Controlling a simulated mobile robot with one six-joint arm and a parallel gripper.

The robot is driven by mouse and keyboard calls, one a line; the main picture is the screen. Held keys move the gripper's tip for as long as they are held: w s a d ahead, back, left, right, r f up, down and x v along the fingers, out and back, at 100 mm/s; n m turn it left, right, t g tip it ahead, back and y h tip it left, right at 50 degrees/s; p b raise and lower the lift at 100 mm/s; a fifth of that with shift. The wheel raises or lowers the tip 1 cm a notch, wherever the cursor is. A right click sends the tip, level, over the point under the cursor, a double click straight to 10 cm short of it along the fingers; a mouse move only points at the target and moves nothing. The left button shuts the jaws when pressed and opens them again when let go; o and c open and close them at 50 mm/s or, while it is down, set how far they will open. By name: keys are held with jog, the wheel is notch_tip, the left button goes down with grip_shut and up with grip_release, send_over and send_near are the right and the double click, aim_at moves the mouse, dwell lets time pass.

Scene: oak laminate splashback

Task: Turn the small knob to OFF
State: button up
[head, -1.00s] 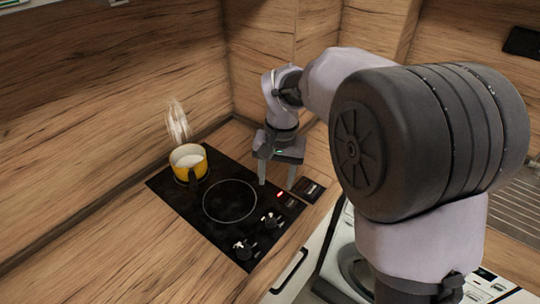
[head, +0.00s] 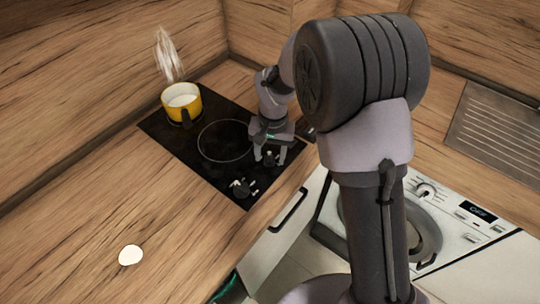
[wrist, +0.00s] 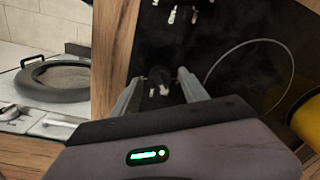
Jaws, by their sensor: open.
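Two dark hob knobs with white marks sit along the right edge of the black hob (head: 185,150). The nearer knob (head: 241,188) stands clear, and it shows at the top of the wrist view (wrist: 178,13). The farther knob (head: 270,158) is below my gripper (head: 269,156). In the wrist view this farther knob (wrist: 160,80) lies between the two spread fingers (wrist: 160,76). My gripper is open and points down over it. I cannot tell whether the fingers touch it, which knob is the smaller, or where it points.
A yellow pot (head: 182,103) with white contents steams on the back-left of the hob. A white round object (head: 131,255) lies on the wooden counter. A washing machine (head: 435,215) stands below at the right. The counter left of the hob is largely clear.

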grip_shut()
jog(key=shift+r, duration=0.1)
jog(key=shift+n+p, duration=0.3)
jog(key=n+p, duration=0.2)
jog(key=n, duration=0.2)
jog(key=shift+r+n+p, duration=0.1)
jog(key=shift+n+p, duration=0.2)
jog(key=shift+p, duration=0.1)
jog(key=shift+a+n+g+p, duration=0.15)
jog(key=shift+n+p, duration=0.35)
jog(key=shift+n, duration=0.65)
jog(key=shift+n+g+p, duration=0.15)
jog(key=shift+n+p, duration=0.35)
jog(key=shift+n, duration=0.65)
grip_release()
